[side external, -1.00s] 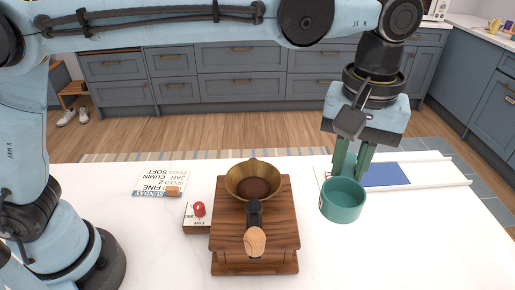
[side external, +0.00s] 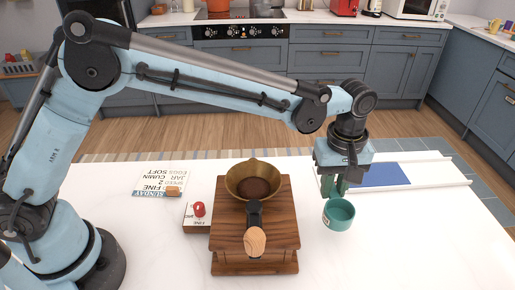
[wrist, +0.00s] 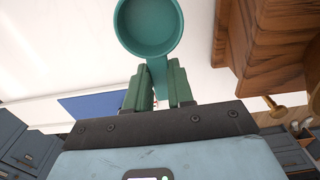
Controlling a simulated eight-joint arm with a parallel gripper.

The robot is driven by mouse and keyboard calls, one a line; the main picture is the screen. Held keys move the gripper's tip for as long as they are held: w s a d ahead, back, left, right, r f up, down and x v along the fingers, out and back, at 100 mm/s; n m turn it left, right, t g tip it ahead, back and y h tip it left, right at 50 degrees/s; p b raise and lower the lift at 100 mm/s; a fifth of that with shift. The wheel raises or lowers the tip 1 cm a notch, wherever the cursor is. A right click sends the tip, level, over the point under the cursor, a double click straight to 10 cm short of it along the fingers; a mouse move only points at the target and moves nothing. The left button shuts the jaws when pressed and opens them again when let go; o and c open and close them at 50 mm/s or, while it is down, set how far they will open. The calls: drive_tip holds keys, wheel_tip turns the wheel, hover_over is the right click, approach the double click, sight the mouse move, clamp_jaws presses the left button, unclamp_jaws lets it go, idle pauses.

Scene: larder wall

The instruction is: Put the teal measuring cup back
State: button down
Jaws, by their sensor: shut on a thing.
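The teal measuring cup (side external: 338,216) is at the right of the wooden grinder in the side view, its opening facing up and slightly toward the camera. My gripper (side external: 333,187) is just behind it, pointing down, its green fingers shut on the handle. In the wrist view, the cup's round bowl (wrist: 150,28) extends beyond the fingertips, and its handle lies between the two fingers of my gripper (wrist: 159,80). The bowl looks empty. I cannot tell whether its base touches the white worktop (side external: 390,255) or hangs just above it.
The wooden grinder (side external: 255,240) with a brass hopper (side external: 253,180) and crank stands close at the left. A blue panel (side external: 385,175) between white rails lies behind right. The front right worktop is clear.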

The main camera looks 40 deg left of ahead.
sight(330, 197)
drive_tip(key=shift+w+a+f, duration=0.4)
drive_tip(key=shift+w+f, duration=0.05)
drive_tip(key=shift+w, duration=0.15)
drive_tip(key=shift+f, duration=2.05)
drive_tip(key=shift+f, duration=0.1)
drive_tip(key=c, duration=1)
unclamp_jaws()
